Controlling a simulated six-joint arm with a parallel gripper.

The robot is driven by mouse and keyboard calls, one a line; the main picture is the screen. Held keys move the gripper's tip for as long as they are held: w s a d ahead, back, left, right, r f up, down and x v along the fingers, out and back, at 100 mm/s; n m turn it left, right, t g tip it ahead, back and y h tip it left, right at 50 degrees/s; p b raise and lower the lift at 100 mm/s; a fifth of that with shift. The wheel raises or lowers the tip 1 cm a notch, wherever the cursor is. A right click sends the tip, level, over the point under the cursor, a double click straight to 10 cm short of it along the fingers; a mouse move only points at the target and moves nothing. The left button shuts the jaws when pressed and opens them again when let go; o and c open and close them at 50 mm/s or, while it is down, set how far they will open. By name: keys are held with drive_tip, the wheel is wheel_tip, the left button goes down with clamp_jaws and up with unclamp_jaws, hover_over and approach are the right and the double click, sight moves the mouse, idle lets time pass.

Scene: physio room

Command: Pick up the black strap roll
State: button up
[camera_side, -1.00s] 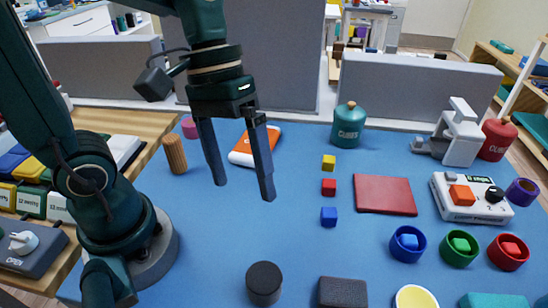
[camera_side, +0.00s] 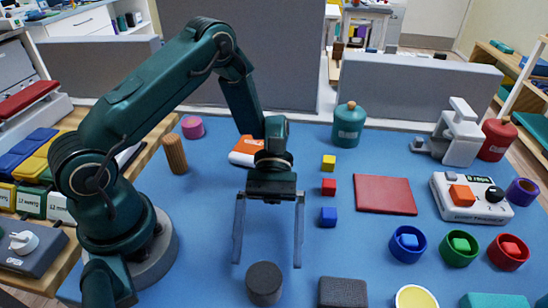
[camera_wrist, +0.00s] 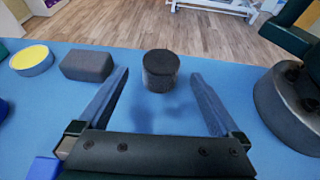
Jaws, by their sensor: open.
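The black strap roll (camera_side: 264,284) is a short dark cylinder standing upright on the blue mat near the front edge. In the wrist view the roll (camera_wrist: 160,70) stands beyond the fingertips, roughly midway between them. My gripper (camera_side: 268,264) is open and empty, its two fingers spread wide and pointing down behind the roll. It also shows in the wrist view (camera_wrist: 158,80), with bare mat between the fingers. The fingers do not appear to touch the roll.
A dark block (camera_side: 342,292) and a yellow-topped round pot (camera_side: 416,299) stand right of the roll. Small cubes in blue (camera_side: 328,216), red (camera_side: 329,187) and yellow (camera_side: 329,162) lie behind. A wooden cylinder (camera_side: 175,154) stands at left. The mat around the roll's left is clear.

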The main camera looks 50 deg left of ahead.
sight(265, 262)
drive_tip(key=shift+x, duration=2.55)
drive_tip(key=shift+a, duration=0.1)
drive_tip(key=c, duration=1.4)
